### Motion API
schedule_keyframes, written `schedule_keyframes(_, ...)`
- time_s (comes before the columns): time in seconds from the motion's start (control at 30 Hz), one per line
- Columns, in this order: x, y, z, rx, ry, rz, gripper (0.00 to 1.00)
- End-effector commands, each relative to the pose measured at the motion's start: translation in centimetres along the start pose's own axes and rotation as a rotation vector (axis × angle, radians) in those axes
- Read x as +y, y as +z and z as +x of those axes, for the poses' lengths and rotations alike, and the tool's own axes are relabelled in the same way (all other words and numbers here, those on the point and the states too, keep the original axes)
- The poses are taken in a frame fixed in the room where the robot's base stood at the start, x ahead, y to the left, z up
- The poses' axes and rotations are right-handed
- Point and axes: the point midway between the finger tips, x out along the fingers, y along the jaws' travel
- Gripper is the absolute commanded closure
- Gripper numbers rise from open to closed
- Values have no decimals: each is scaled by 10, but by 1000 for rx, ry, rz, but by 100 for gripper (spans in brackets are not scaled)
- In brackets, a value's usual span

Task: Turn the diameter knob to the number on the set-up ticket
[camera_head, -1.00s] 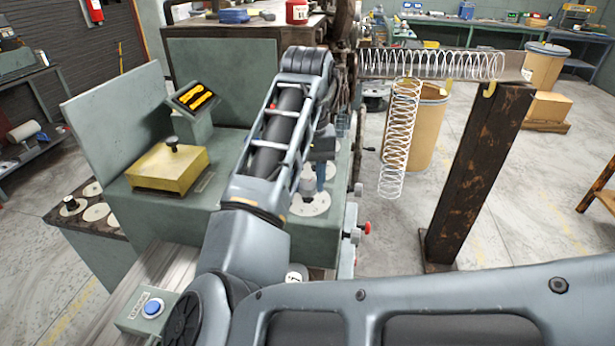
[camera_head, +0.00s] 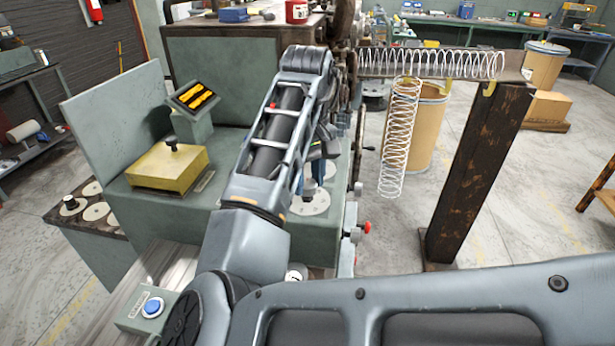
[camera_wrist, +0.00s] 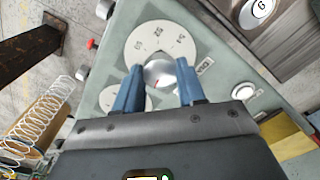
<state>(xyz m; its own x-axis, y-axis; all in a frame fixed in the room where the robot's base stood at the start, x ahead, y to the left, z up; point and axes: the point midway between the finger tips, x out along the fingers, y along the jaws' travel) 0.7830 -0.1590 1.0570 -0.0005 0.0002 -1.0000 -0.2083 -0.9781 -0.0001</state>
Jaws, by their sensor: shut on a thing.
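The dial's numbers are small and turned in the wrist view, and I cannot read the setting surely. I cannot make out a set-up ticket in either view.
A second white dial (camera_wrist: 125,97) lies close beside. A yellow box (camera_head: 168,167) sits on the machine left of my arm. Red-tipped knobs (camera_head: 366,227) stick out at the machine's right side.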

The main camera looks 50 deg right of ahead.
Motion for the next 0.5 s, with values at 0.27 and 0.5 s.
schedule_keyframes(0.27, 0, -1, -1, 3, 0, -4, 91)
schedule_keyframes(0.5, 0, 0, -1, 2, 0, -3, 45)
